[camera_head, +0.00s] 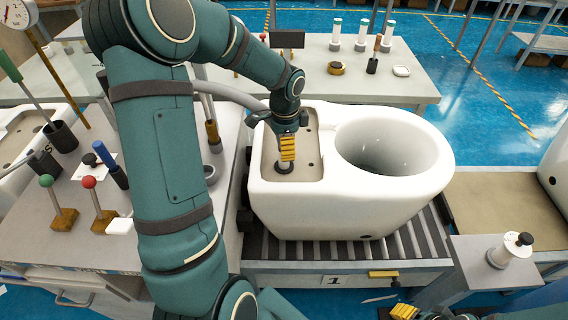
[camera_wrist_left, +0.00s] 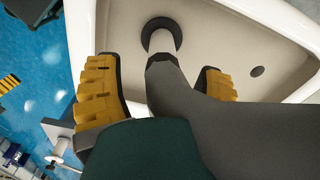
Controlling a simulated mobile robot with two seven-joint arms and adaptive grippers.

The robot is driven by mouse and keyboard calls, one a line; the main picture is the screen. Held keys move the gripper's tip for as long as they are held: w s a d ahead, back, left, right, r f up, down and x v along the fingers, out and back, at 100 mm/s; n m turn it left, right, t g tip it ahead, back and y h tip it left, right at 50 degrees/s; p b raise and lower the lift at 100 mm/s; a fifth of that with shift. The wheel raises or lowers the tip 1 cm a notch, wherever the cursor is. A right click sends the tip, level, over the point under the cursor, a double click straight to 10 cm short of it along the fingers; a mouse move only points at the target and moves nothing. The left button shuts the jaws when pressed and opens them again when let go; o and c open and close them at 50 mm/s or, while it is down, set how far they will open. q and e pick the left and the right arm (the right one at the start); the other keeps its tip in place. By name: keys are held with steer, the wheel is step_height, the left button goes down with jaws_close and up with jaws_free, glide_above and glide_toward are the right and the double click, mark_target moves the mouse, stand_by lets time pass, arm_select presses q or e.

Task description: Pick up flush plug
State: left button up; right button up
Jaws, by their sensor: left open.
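The white toilet (camera_head: 350,195) stands on the roller conveyor with its beige tank recess at the left. A flush plug with a black ring base (camera_head: 284,168) stands upright in that recess. In the left wrist view its black ring and white stem (camera_wrist_left: 161,36) show between my yellow finger pads. My left gripper (camera_head: 287,152) is open above and around the plug, pointing down; contact with it cannot be told. A similar white part with a black top (camera_head: 511,250) sits on the grey stand at the right. My right gripper (camera_head: 404,312) is only partly visible at the bottom edge.
The left workbench (camera_head: 30,235) holds red and green knobs on wooden blocks and several tools. A back table (camera_head: 350,85) holds white bottles and a tape roll. The toilet rim (camera_head: 430,150) and recess walls are close to my left gripper.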

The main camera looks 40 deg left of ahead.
arm_select(q)
steer(key=f, duration=0.2)
steer(key=f+b, duration=0.1)
steer(key=f, duration=0.1)
steer(key=shift+a+f, duration=0.2)
steer(key=shift+f, duration=0.1)
steer(key=shift+r, duration=0.1)
jaws_close()
